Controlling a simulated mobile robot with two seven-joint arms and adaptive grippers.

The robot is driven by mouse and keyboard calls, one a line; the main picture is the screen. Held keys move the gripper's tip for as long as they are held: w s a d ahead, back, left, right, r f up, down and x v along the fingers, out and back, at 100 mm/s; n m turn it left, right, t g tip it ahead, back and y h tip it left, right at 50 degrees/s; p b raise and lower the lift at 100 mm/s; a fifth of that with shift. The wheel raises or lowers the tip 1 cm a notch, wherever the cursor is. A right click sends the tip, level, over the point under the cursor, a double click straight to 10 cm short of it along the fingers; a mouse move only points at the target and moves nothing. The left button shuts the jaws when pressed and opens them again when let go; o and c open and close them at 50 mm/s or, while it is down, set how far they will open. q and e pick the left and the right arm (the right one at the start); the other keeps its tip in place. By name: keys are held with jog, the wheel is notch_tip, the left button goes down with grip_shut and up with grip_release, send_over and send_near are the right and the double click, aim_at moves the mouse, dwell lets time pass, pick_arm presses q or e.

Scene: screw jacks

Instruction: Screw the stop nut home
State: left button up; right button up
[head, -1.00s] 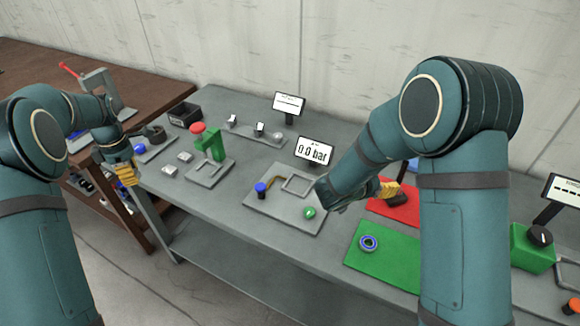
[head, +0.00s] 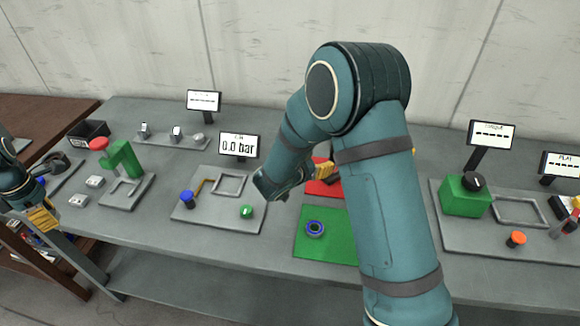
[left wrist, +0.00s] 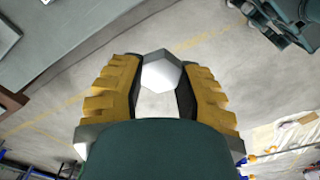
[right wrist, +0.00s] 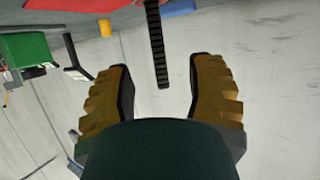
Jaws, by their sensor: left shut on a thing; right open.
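My left gripper (head: 42,217) is off the table's left front corner. In the left wrist view its yellow fingers are shut on a silver hexagonal nut (left wrist: 161,75), held over the floor. My right gripper (head: 322,170) is over the red mat (head: 322,189), partly hidden by my own arm. In the right wrist view it is open, and a dark threaded spindle (right wrist: 156,45) shows beyond and between the fingertips. I cannot tell how far the spindle is from them. The spindle's base is not clear in the head view.
A green mat (head: 312,248) holds a blue-rimmed ring (head: 315,229). To its left is a plate with a blue knob (head: 187,198) and a green knob (head: 246,212). A green box (head: 466,194) stands at the right, a green press (head: 124,160) at the left.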

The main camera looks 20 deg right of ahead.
jog(key=shift+x, duration=2.3)
jog(key=x, duration=0.2)
jog(key=b+x, duration=0.1)
jog(key=x, duration=0.1)
jog(key=shift+s+d+f, duration=0.15)
jog(key=shift+d+f, duration=0.3)
jog(key=shift+d, duration=0.15)
jog(key=shift+o, duration=0.2)
grip_shut()
